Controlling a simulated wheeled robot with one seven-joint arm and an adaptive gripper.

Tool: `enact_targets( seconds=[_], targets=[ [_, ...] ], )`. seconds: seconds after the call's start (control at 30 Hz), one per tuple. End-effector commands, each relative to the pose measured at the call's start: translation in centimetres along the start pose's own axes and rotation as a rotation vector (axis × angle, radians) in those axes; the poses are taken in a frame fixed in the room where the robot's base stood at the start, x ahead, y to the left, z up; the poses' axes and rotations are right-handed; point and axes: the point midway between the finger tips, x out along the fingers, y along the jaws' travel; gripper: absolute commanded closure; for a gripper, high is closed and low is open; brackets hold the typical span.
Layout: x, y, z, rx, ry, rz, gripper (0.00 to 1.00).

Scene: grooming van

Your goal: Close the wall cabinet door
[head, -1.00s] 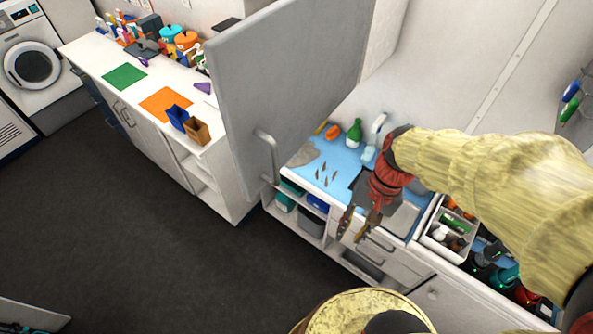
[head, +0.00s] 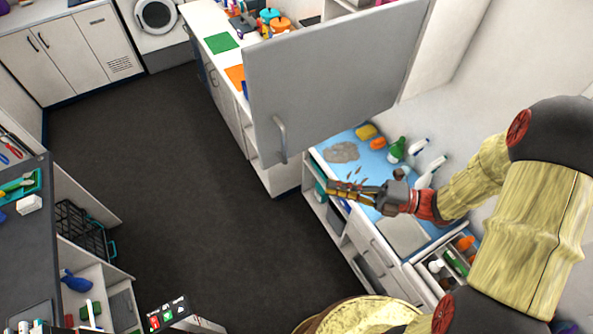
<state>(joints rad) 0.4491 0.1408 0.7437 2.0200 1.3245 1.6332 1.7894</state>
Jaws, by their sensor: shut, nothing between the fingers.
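The wall cabinet door (head: 335,75) is a large grey panel standing open, jutting out from the wall cabinet (head: 430,50) on the right into the aisle. Its bar handle (head: 281,138) is near its lower left edge, on the face turned to me. My gripper (head: 334,189) is shut and empty. In the picture it is to the right of and below the handle, over the blue-topped counter, and apart from the door. The inside of the cabinet is mostly hidden behind the door.
Below is a counter (head: 318,158) with a blue mat, a grey patch, a yellow sponge (head: 366,132), a green bottle (head: 397,149) and white spray bottles. A dark-topped bench (head: 30,235) stands at the left. The dark floor (head: 180,170) between is clear.

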Motion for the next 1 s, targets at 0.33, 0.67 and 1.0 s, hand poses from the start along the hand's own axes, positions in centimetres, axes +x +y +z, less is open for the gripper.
enact_targets(
  seconds=[0.33, 0.67, 1.0],
  targets=[
    [3.7, 0.1, -0.2, 0.014, 0.007, -0.002, 1.0],
    [9.1, 0.1, -0.2, 0.012, 0.007, -0.003, 1.0],
    [12.4, 0.0, 2.3, 0.011, 0.003, -0.003, 1.0]
  ],
)
